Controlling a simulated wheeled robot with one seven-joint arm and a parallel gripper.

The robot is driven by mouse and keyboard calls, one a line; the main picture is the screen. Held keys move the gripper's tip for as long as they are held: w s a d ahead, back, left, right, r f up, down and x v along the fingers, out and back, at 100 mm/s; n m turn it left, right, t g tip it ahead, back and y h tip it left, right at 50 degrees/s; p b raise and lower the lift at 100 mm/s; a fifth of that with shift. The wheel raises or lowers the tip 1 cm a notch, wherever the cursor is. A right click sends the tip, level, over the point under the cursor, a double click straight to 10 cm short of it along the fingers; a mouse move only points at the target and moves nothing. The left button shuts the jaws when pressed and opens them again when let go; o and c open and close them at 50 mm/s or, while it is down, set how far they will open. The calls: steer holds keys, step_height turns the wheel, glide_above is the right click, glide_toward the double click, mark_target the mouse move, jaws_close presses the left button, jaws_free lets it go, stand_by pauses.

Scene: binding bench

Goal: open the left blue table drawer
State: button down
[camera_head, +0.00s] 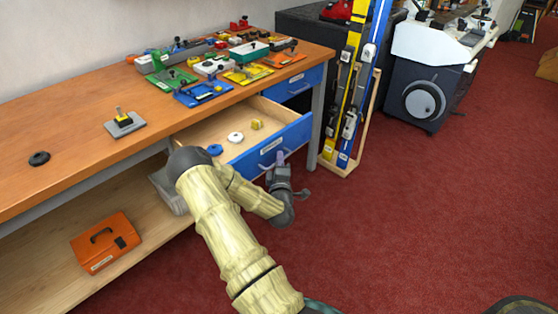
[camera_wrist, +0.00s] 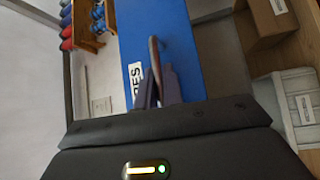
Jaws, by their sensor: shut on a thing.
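The left blue table drawer (camera_head: 254,160) stands pulled well out from under the wooden bench top, its pale inside showing. It holds a blue ring (camera_head: 215,149), a white ring (camera_head: 235,137) and a small yellow piece (camera_head: 256,124). My gripper (camera_head: 279,162) is at the drawer's front, shut on its handle. In the wrist view, my gripper's fingers (camera_wrist: 158,85) close around the handle (camera_wrist: 154,52) in front of the blue drawer face (camera_wrist: 188,45) with a white label. My arm hides part of the drawer's lower left side.
The bench top (camera_head: 80,150) carries many coloured fixtures at the back and a black ring (camera_head: 39,158). A right blue drawer (camera_head: 306,80) is shut. An orange toolbox (camera_head: 105,243) sits on the lower shelf. Red carpet is clear at right.

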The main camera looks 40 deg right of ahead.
steer(key=shift+f, duration=0.1)
steer(key=c, duration=1.8)
jaws_free()
steer(key=p+v, duration=0.2)
steer(key=v, duration=1.5)
steer(key=shift+s, duration=0.15)
steer(key=shift+s+a, duration=0.1)
